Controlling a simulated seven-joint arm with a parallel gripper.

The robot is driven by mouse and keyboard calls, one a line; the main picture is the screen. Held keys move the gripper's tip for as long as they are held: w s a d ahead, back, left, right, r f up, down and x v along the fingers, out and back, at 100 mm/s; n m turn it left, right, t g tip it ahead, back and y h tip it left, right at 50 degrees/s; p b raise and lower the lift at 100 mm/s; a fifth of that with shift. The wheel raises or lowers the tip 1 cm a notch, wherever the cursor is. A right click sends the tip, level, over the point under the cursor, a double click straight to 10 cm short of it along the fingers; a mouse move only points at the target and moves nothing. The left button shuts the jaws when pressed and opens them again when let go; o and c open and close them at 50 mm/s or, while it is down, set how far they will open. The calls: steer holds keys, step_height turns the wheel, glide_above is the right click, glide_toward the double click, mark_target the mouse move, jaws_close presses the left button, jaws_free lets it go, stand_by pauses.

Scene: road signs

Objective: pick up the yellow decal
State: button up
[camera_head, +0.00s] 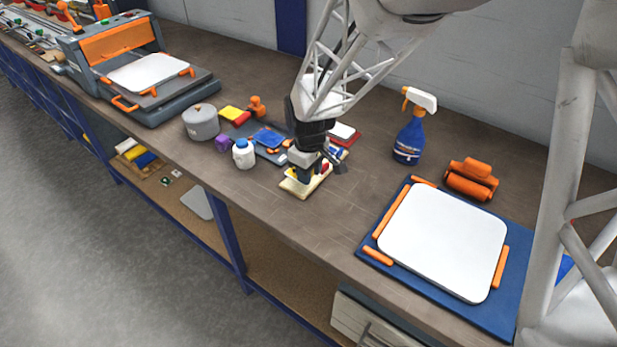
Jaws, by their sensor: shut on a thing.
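My gripper (309,178) points down over the workbench and is shut on the yellow decal, at a pale yellow, flat pad (298,187) near the middle of the bench. The decal is mostly hidden by the fingers, and its edge cannot be told apart from the pad. I cannot tell whether it is clear of the pad. A small red and yellow patch shows beside the fingers.
A white bottle (244,154), a grey pot (201,122) and a blue tray (241,132) stand left of my gripper. A blue spray bottle (409,138) and an orange roller (470,180) stand right. A white sign plate (443,241) lies on a blue board (371,252). Bare bench lies in front.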

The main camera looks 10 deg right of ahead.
steer(key=s, duration=0.5)
steer(key=s+d, duration=0.1)
steer(key=s, duration=0.4)
steer(key=s+d+r, duration=0.1)
steer(key=s, duration=0.4)
steer(key=shift+s+d+r, duration=0.1)
steer(key=shift+s+d, duration=0.1)
steer(key=shift+s, duration=0.05)
steer(key=shift+r, duration=0.4)
steer(key=shift+r, duration=1.1)
steer(key=shift+r, duration=0.25)
steer(key=shift+w, duration=0.1)
stand_by(0.5)
